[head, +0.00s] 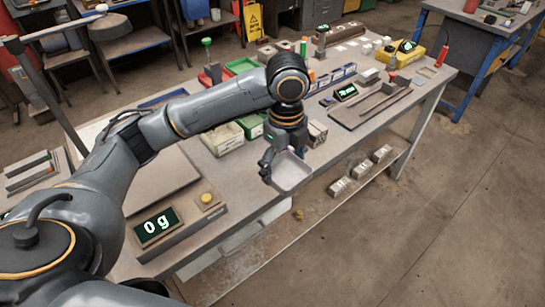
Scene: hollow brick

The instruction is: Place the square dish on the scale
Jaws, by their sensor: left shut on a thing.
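The square dish (291,173) is a shallow, pale grey tray. My left gripper (270,166) is shut on its left edge and holds it above the front edge of the workbench, roughly level but slightly tilted. The large scale (165,178) stands on the bench to the left of the dish, partly hidden behind my left arm. Its display reads 0 g, a yellow button sits beside the display, and the visible part of its plate is bare. A second, smaller scale (345,92) with a lit display stands farther right on the bench. My right gripper is not in view.
Green and cream boxes (228,139) stand behind my left forearm. A hollow brick (317,133) lies just behind the dish. A brown board with bars (372,108) lies to the right. Small blocks (360,172) sit on the lower shelf.

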